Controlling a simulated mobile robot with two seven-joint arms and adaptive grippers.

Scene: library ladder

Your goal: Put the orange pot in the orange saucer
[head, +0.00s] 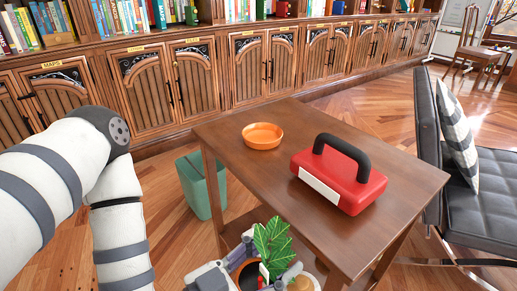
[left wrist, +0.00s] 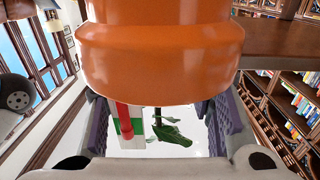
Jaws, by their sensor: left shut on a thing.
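The orange saucer (head: 262,136) lies empty on the brown wooden table (head: 225,140), near its far left edge. My left gripper (head: 252,268) is at the bottom of the head view, in front of the table's near side. It is shut on the orange pot, which fills the upper middle of the left wrist view (left wrist: 160,62) between the two fingers. Green leaves (head: 271,240) grow from the pot, with dark soil below them. The pot is apart from the saucer, and its base is hidden in the head view. My right gripper is not in view.
A red toolbox (head: 350,190) with a black handle stands on the table, right of the saucer. A green bin (head: 196,183) stands on the floor left of the table. A black chair (head: 480,190) is at the right. The tabletop around the saucer is clear.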

